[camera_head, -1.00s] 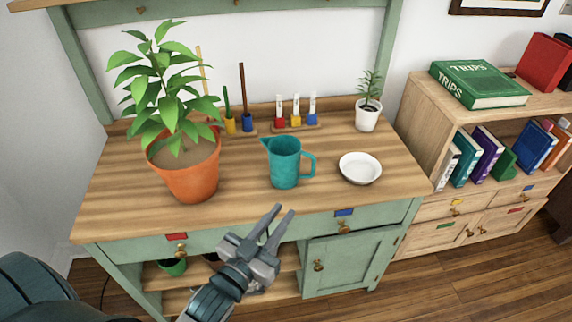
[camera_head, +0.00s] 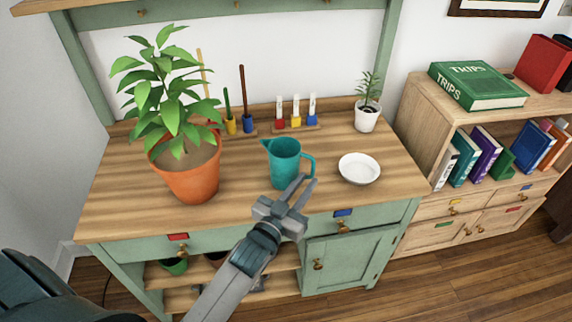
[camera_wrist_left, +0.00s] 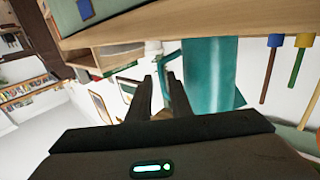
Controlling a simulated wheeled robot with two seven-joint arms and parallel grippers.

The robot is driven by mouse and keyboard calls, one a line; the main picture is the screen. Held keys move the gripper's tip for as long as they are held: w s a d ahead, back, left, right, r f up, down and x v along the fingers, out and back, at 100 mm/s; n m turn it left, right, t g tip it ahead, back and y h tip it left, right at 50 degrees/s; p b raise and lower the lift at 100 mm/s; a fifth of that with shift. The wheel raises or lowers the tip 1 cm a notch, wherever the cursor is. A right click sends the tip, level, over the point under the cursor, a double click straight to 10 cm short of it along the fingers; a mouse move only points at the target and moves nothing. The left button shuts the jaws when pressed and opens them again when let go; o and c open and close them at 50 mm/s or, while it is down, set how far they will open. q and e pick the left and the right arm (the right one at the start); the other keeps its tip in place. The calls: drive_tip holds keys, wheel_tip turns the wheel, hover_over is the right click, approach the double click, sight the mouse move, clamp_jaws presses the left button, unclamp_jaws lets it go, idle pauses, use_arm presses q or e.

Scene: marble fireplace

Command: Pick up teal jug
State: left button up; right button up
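The teal jug (camera_head: 284,163) stands upright on the wooden bench top, its handle on the right and its spout on the left. My left gripper (camera_head: 302,186) is open and empty, close to the jug's front right side, near the handle. In the left wrist view, the picture is upside down; the jug (camera_wrist_left: 211,75) fills the upper middle just beyond the fingers (camera_wrist_left: 158,88), with its pale-edged handle near the fingertips. I cannot tell whether a finger touches the handle. The right gripper is not in view.
A potted plant (camera_head: 187,181) in a terracotta pot stands left of the jug. A white bowl (camera_head: 359,168) sits to its right, near the gripper. Small coloured tools (camera_head: 296,113) stand behind, with a small white-potted plant (camera_head: 367,117) at back right. The bench's front edge lies below my gripper.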

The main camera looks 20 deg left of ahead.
sight(312, 173)
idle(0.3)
use_arm(q)
drive_tip(key=shift+w+d+p, duration=0.2)
drive_tip(key=shift+w+p, duration=0.35)
drive_tip(key=shift+w, duration=2.1)
clamp_jaws()
